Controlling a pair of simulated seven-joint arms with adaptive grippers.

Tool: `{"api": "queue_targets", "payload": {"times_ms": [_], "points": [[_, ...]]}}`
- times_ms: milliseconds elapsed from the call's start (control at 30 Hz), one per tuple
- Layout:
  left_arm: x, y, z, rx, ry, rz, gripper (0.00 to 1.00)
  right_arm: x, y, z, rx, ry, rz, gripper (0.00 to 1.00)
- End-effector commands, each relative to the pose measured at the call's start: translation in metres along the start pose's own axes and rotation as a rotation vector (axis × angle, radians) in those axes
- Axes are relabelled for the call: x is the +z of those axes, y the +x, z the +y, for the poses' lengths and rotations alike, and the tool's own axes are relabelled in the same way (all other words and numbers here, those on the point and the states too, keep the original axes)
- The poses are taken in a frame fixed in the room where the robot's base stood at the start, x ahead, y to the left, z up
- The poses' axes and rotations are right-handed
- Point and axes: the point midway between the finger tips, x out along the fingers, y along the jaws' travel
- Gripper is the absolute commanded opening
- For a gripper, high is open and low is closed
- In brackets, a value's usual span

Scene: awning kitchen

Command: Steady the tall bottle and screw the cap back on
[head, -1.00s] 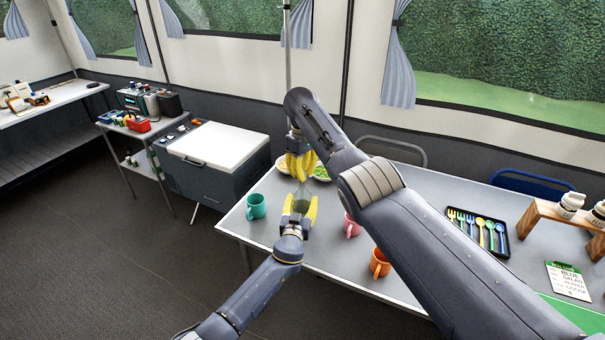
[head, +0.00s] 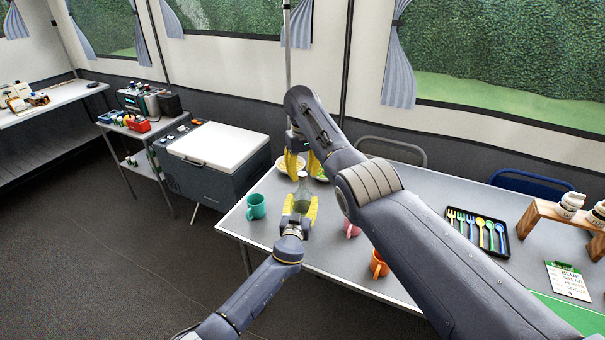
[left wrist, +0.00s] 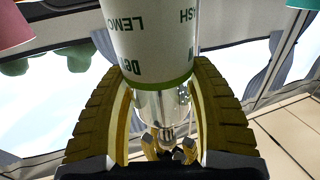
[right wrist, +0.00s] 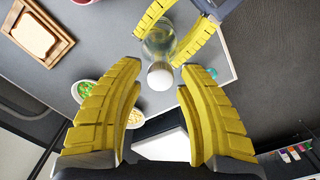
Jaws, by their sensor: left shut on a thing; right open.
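The tall clear bottle (head: 302,196) is upright at the table's near left corner, its printed label showing in the left wrist view (left wrist: 150,40). My left gripper (head: 300,204) is shut on it, one yellow finger on each side. A white round cap (right wrist: 160,76) sits at the bottle's top in the right wrist view; I cannot tell how tightly it is seated. My right gripper (head: 303,167) is above the bottle, pointing down. Its fingers are open, one on each side of the cap with visible gaps.
A teal mug (head: 256,206), a pink mug (head: 351,229) and an orange mug (head: 379,264) stand nearby. Two bowls (right wrist: 90,91) (right wrist: 134,119) lie behind the bottle. A cutlery tray (head: 470,244) and wooden rack (head: 540,212) are farther right. My right arm covers much of the table.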

Motion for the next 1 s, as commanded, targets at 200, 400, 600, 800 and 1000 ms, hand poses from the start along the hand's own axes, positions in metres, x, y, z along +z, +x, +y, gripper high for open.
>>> {"api": "queue_targets", "payload": {"times_ms": [200, 400, 600, 800, 1000], "points": [[0.001, 0.0, 0.0, 0.0, 0.0, -0.001, 0.0, -0.001, -0.033, -0.001, -0.001, -0.002, 0.005, 0.37], [0.001, 0.0, 0.0, 0.0, 0.0, -0.001, 0.0, -0.001, -0.068, -0.001, -0.001, 0.0, 0.005, 0.37], [0.001, 0.0, 0.0, 0.0, 0.0, -0.001, 0.0, -0.001, -0.096, -0.001, -0.001, 0.0, 0.004, 0.37], [0.001, 0.0, 0.0, 0.0, 0.0, -0.001, 0.0, 0.0, -0.111, 0.0, -0.001, 0.0, 0.002, 0.37], [0.001, 0.0, 0.0, 0.0, 0.0, -0.001, 0.0, 0.0, -0.116, 0.0, 0.0, 0.0, 0.002, 0.37]]}}
